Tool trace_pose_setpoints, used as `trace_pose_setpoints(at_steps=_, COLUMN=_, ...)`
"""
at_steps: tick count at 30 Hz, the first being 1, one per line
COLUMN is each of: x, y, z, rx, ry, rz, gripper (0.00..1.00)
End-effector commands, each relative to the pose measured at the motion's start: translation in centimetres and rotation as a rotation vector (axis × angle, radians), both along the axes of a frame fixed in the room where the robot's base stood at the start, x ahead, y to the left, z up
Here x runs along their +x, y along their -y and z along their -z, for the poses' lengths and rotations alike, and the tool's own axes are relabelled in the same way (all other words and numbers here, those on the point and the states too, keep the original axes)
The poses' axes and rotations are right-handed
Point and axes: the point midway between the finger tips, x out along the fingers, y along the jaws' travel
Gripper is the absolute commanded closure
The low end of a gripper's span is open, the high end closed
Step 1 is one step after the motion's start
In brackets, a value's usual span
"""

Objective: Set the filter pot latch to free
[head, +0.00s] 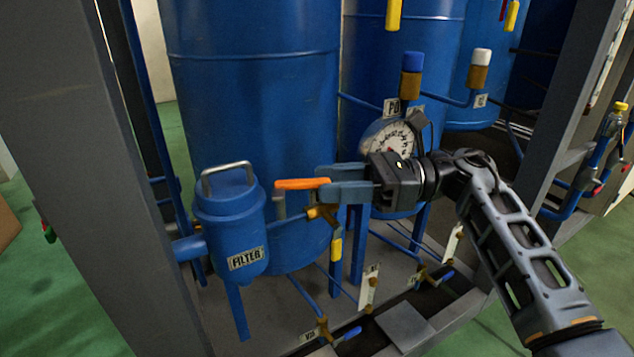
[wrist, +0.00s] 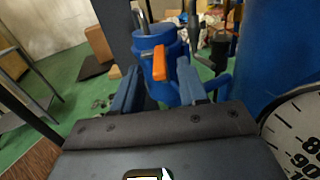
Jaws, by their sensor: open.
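The blue filter pot (head: 230,222) stands at the left in the head view, with a grey bail handle on its lid and a FILTER label. It also shows at the top centre of the wrist view (wrist: 150,42). The orange latch handle (head: 298,184) sticks out sideways to the right of the pot's lid, roughly level. My gripper (head: 322,183) is open at the right end of this handle. In the wrist view the orange handle (wrist: 159,64) lies between the two spread fingers (wrist: 157,80). Whether a finger touches it cannot be told.
A large blue tank (head: 250,90) stands behind the pot and my gripper. A round dial gauge (head: 388,140) is close behind my wrist. Brass valves with yellow (head: 336,249) and blue handles sit below. A grey frame post (head: 110,200) stands left of the pot.

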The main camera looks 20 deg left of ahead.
Motion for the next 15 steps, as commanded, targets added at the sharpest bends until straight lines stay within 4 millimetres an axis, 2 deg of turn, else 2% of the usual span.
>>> trace_pose_setpoints(at_steps=6, x=1.6, y=2.9, z=0.0, rx=-0.002, ry=-0.001, rz=0.000, gripper=0.57)
trace_pose_setpoints(at_steps=15, x=2.1, y=3.9, z=0.1, rx=-0.001, ry=0.000, rz=-0.001, gripper=0.57)
